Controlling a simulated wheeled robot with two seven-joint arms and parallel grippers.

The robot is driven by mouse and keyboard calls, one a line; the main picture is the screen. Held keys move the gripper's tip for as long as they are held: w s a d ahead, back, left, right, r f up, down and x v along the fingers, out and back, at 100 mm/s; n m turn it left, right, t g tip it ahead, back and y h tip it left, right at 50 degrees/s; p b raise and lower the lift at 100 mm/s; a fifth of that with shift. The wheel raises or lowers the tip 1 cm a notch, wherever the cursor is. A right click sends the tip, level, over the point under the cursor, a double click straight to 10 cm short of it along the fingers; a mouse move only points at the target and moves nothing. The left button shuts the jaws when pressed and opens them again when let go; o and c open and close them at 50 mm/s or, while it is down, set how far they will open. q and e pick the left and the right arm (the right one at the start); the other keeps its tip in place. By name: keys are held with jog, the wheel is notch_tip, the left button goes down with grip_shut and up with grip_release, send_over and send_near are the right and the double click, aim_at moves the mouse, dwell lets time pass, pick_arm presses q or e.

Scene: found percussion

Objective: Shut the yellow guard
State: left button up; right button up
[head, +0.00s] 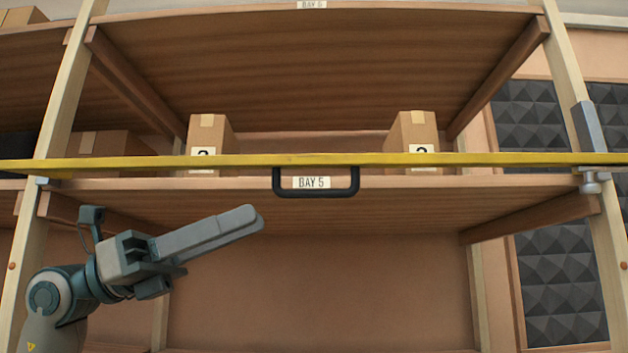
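The yellow guard (430,159) is a long flat bar that runs across the whole shelf front, nearly level. A black handle (358,184) hangs from its middle, around the BAY 5 label. At the right post the bar lies at a metal bracket (590,183); I cannot tell whether it is latched. My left gripper (252,218) is below the bar and left of the handle, apart from both. Its fingers point right and look close together, with nothing seen between them; the gap is hard to judge from this side. My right gripper is not in view.
Two cardboard boxes, a left one (210,130) and a right one (414,130), stand on the shelf behind the bar. Wooden posts (50,110) flank the bay. The space below the shelf is open, with a plain back panel (320,290). Dark foam panels (560,285) are at right.

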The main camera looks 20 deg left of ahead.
aim_at(314, 194)
pick_arm(q)
jog(key=p+x, duration=0.4)
jog(key=x, duration=0.6)
jog(key=shift+d+r, duration=0.1)
jog(key=shift+d, duration=0.25)
jog(key=shift+c, duration=0.7)
grip_shut()
